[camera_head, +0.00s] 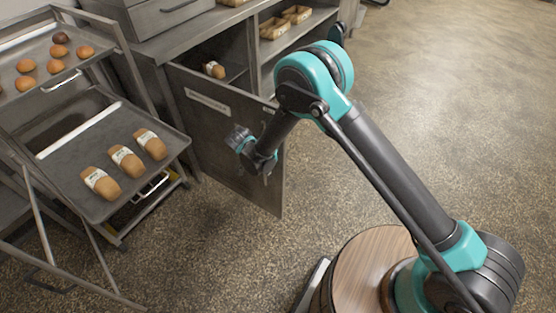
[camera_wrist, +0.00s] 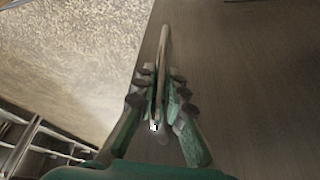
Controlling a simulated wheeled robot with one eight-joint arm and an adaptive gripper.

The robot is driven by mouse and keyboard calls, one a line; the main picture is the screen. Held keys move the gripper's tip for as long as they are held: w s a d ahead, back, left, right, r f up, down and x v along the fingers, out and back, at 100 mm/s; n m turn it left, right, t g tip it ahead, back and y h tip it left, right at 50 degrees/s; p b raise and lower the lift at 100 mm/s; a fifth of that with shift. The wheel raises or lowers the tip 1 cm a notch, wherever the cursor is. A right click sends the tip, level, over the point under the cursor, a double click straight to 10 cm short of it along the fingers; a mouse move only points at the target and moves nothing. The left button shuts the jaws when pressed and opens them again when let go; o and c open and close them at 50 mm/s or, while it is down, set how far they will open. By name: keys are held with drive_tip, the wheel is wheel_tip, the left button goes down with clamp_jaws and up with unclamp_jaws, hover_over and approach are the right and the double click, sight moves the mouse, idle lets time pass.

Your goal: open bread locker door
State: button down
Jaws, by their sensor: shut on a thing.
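The bread locker door (camera_head: 215,135), a flat grey metal panel with a pale label strip, stands swung out from the counter cabinet. A bread loaf with a white band (camera_head: 213,69) shows in the opening behind it. My gripper (camera_head: 266,172) is at the door near its free edge, partly hidden by my own wrist. In the wrist view my gripper (camera_wrist: 163,88) is closed around a narrow upright grey bar (camera_wrist: 164,48), which looks like the door's handle. The door's dark face (camera_wrist: 245,90) fills the right side there. The exact contact is blurred.
A rack at left holds a tray of round buns (camera_head: 35,55) and a lower tray (camera_head: 75,150) with banded loaves (camera_head: 126,161), close to the door's hinge side. Shelves with bread baskets (camera_head: 275,28) lie behind my arm. Speckled floor (camera_head: 450,90) is clear to the right.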

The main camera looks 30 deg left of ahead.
drive_tip(key=shift+s+a, duration=0.15)
drive_tip(key=shift+s, duration=0.85)
drive_tip(key=c, duration=1.6)
unclamp_jaws()
drive_tip(key=shift+o, duration=0.2)
drive_tip(key=v, duration=1.2)
